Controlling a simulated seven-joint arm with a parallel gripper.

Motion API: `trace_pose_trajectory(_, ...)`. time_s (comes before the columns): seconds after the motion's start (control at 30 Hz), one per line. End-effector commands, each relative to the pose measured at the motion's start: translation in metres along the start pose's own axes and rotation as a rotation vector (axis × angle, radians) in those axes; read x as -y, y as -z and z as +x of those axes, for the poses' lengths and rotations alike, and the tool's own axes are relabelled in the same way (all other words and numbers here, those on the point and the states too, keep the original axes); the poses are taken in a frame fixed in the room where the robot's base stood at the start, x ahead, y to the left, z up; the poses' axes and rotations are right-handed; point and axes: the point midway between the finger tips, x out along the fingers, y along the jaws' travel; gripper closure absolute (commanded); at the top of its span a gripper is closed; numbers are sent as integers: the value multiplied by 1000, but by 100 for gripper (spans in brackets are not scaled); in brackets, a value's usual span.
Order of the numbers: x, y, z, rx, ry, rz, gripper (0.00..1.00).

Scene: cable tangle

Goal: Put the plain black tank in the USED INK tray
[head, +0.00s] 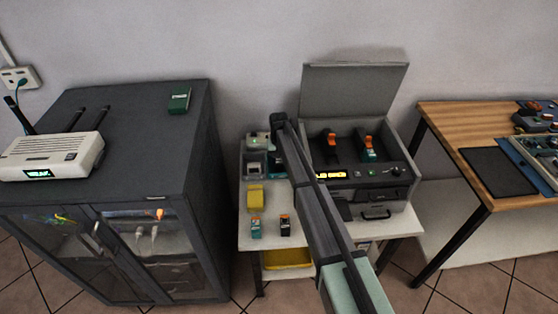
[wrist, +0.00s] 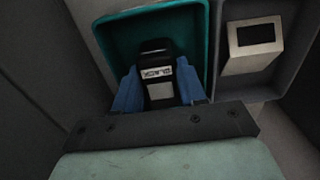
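In the wrist view my gripper (wrist: 158,72) has its blue fingers on both sides of a black tank (wrist: 154,51) with a white label that reads like BLACK. The fingers appear to be closed against it. The tank is at a teal-walled tray (wrist: 116,45), inside its outline; I cannot tell whether it touches the tray floor. No USED INK lettering is readable. In the head view my arm's end covers the gripper and the tank.
A grey tray (wrist: 262,90) with a metallic block (wrist: 253,45) adjoins the teal one.

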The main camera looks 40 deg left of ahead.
Motion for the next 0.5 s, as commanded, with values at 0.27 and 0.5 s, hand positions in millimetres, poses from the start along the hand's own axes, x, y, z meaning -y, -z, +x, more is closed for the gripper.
trace_pose_trajectory(0.27,0,0,0,0,0,0,36)
trace_pose_trajectory(0.5,0,0,-2,0,0,0,36)
